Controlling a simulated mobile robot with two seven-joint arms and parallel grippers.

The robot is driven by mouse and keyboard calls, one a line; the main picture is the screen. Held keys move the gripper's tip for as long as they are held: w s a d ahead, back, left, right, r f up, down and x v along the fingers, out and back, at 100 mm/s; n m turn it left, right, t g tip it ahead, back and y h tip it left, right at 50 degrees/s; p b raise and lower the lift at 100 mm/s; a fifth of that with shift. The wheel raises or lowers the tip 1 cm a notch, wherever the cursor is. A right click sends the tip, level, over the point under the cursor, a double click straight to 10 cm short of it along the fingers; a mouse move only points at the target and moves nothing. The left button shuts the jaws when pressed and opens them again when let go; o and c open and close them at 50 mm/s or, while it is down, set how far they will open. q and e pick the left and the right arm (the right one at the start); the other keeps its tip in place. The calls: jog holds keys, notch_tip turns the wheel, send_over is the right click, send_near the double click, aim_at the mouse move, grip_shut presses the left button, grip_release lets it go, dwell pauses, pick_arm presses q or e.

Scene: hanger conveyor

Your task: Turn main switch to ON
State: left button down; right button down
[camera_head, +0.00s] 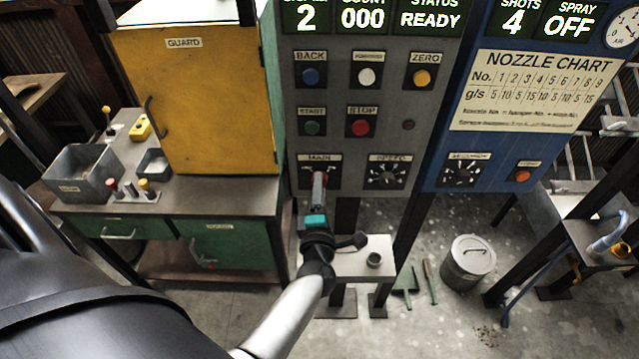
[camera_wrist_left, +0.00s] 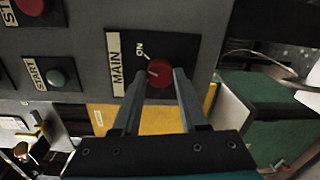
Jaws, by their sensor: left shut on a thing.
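The main switch (camera_wrist_left: 159,73) is a red round knob on a black plate labelled MAIN, with an ON mark beside it in the left wrist view. A pale line on the knob points roughly toward the ON side, but I cannot tell its exact setting. In the head view the MAIN plate (camera_head: 333,172) is low on the grey panel, and my gripper hides most of the knob. My left gripper (camera_head: 319,180) is at the switch, and its two fingers (camera_wrist_left: 160,85) are shut on the knob, one on each side. My right gripper is not in view.
Beside MAIN on the grey panel (camera_head: 427,150) is the SPEED dial (camera_head: 386,174). START (camera_head: 312,127) and STOP (camera_head: 360,127) buttons sit above. A yellow guard cabinet (camera_head: 200,110) stands at left. A small table (camera_head: 350,262) stands below, and a lidded bin (camera_head: 467,262) stands on the floor at right.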

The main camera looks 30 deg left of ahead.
pick_arm(q)
jog(key=shift+m+p, duration=0.75)
jog(key=shift+m, duration=1.15)
jog(key=shift+f+y, duration=0.1)
jog(key=shift+y, duration=0.2)
jog(key=shift+c, duration=2.2)
grip_release()
jog(key=shift+d, duration=0.1)
